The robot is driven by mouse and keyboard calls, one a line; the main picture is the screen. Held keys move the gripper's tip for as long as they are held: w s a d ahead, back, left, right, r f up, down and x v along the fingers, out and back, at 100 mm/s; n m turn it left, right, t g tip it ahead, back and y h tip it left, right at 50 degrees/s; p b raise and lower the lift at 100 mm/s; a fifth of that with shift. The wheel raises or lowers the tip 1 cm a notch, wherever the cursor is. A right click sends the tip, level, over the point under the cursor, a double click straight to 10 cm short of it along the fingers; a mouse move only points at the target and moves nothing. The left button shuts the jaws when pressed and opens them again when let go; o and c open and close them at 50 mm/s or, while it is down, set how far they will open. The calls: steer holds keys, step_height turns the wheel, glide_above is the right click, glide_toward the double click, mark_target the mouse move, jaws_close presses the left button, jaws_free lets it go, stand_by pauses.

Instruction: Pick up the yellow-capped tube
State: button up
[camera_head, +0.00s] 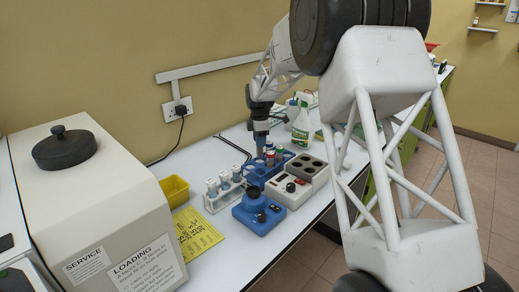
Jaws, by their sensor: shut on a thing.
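My gripper (261,148) points down over the blue tube block (256,176) on the white bench. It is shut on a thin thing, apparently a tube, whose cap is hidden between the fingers. At this size I cannot tell whether the held thing is clear of the block. Tubes with red and dark caps (270,157) stand just right of the fingers. I cannot make out a yellow cap anywhere.
A white rack (213,206) with several tubes stands left of the block. A blue device (252,222), a white device (288,197) and a spray bottle (302,130) stand close by. A yellow bin (175,189) and large beige machine (80,190) are left.

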steer(key=shift+r, duration=1.6)
steer(key=shift+s+r, duration=0.3)
steer(key=shift+s, duration=0.05)
steer(key=s+d+r, duration=0.2)
steer(key=s+d, duration=0.1)
steer(key=d, duration=0.4)
steer(key=s+d+r, duration=0.1)
steer(key=s+d, duration=0.2)
steer(key=d, duration=0.4)
steer(key=shift+r, duration=0.35)
steer(key=shift+f, duration=0.2)
steer(key=shift+f, duration=5.4)
